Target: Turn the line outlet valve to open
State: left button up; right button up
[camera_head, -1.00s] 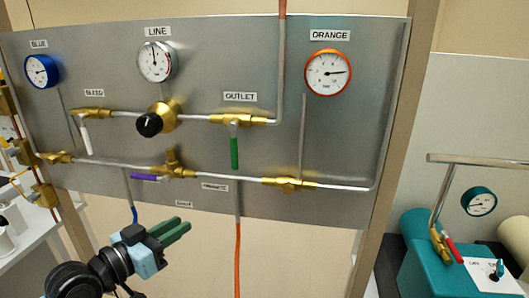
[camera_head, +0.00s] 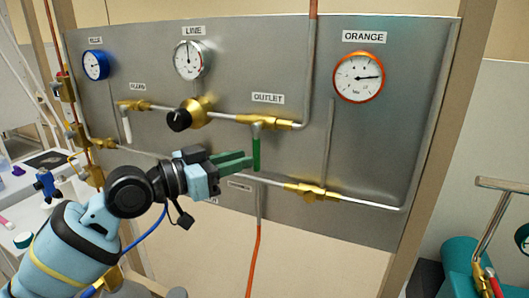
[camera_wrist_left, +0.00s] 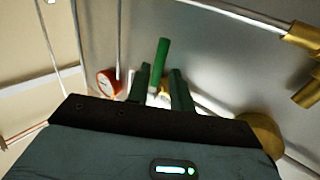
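The line outlet valve is a brass body (camera_head: 275,122) on the upper pipe, under the OUTLET label (camera_head: 268,98). Its green handle (camera_head: 256,146) hangs straight down, across the pipe. My left gripper (camera_head: 251,160) has its dark green fingers at the handle's lower part. In the left wrist view the fingers (camera_wrist_left: 160,72) stand apart, with the green handle (camera_wrist_left: 161,58) showing in the gap between them. Whether the fingers touch it, I cannot tell. My right gripper is not in view.
A black regulator knob (camera_head: 179,120) and a white-handled valve (camera_head: 127,130) sit left on the same pipe. A lower pipe with a brass valve (camera_head: 311,192) runs below. The line gauge (camera_head: 192,60) and orange gauge (camera_head: 359,77) are above. An orange hose (camera_head: 255,250) hangs below.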

pick_arm(q)
jog(key=x, duration=0.6)
jog(key=shift+w+d+p, duration=0.15)
jog(key=shift+d+p, duration=0.15)
jog(key=shift+c, duration=0.2)
grip_shut()
